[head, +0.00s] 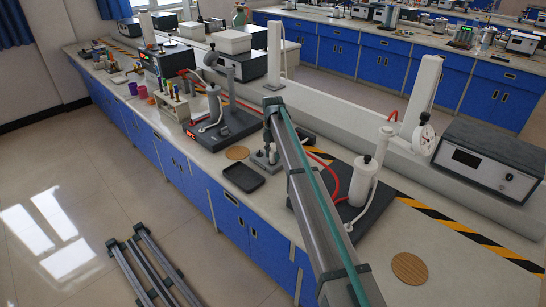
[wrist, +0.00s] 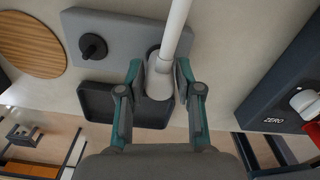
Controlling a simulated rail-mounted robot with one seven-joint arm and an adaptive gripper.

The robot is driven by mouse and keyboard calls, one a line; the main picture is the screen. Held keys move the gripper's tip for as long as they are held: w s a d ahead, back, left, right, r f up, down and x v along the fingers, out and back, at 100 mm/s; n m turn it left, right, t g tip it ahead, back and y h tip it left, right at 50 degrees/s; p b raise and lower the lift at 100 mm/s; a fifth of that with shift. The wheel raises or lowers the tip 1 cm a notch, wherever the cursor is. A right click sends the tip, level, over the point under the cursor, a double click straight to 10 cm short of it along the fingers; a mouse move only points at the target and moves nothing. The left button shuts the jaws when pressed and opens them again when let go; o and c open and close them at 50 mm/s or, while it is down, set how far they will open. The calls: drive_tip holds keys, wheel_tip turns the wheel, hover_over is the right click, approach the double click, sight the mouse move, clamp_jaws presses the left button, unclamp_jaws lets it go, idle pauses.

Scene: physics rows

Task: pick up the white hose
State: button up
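The white hose (wrist: 177,28) runs from the top of the wrist view down to a thicker white end (wrist: 160,75) between my fingers. My gripper (wrist: 160,82) has its two fingers apart, one on each side of this end, with narrow gaps showing. In the head view my gripper (head: 268,146) is low over the bench, by a small grey plate (head: 256,161). The plate also shows in the wrist view (wrist: 120,30), with a black knob (wrist: 92,46) on it. The hose is not clearly visible in the head view, where my arm covers part of this area.
A black tray (head: 243,176) lies close to the bench's front edge; it also shows in the wrist view (wrist: 97,104). A wooden disc (head: 237,153) is left of the grey plate. A dark apparatus marked ZERO (wrist: 272,95) stands right. Red tubing (head: 333,182) lies nearby.

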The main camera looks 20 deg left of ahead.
sight(273, 151)
clamp_jaws()
drive_tip(key=shift+r, duration=0.1)
drive_tip(key=shift+r, duration=0.4)
wheel_tip(273, 151, up, 2)
drive_tip(key=shift+r+b, duration=0.1)
drive_tip(key=shift+b, duration=0.3)
drive_tip(key=s+d+r, duration=0.4)
drive_tip(key=s+r, duration=0.2)
drive_tip(key=r, duration=0.1)
drive_tip(key=s+d+r, duration=0.3)
drive_tip(key=s+r, duration=0.2)
drive_tip(key=r, duration=0.2)
drive_tip(key=shift+s+d+r, duration=0.15)
drive_tip(key=shift+s+d, duration=0.2)
